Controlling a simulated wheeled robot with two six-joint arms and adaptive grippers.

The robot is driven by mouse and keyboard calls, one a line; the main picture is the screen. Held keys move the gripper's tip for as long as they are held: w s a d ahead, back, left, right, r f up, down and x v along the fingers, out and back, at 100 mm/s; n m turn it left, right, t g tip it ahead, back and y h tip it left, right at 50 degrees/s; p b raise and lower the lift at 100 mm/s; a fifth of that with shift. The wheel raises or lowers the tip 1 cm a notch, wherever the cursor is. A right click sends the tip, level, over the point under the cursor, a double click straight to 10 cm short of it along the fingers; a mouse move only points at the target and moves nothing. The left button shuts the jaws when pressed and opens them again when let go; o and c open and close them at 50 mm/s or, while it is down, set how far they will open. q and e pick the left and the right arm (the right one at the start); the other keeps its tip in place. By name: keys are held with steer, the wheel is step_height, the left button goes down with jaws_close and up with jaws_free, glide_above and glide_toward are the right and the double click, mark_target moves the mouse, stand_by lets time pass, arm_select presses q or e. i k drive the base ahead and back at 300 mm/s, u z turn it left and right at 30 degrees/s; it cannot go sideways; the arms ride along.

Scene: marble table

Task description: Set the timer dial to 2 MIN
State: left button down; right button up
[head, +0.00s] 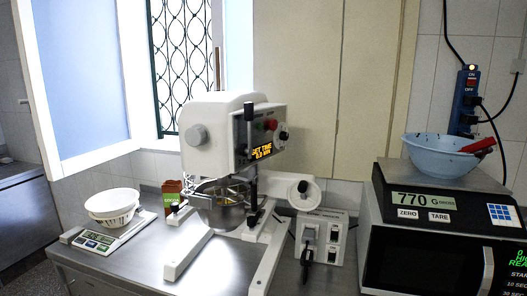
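A white stand mixer (220,112) stands on the steel table. Its dark control panel faces right and carries an amber display (262,152). The display's top line reads SET TIME; the small line below, ending in MIN, is too small to read surely. A round dark dial (284,135) with a pale centre sits at the panel's right end, beside a red button (270,125). The dial's markings and pointer are too small to read. A black lever (249,113) rises at the panel's left. Neither of my grippers is in view, and nothing visible touches the dial.
A steel bowl (216,216) sits under the mixer head. White bowls stand on a scale (98,240) at left. A switch box (322,232) stands right of the mixer. A blue bowl (440,153) rests above a microwave (430,262) at right.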

mark_target(284, 136)
steer(key=u, duration=2.05)
steer(key=k, duration=1.05)
steer(key=z, duration=1.4)
steer(key=i, duration=0.5)
steer(key=z, duration=0.05)
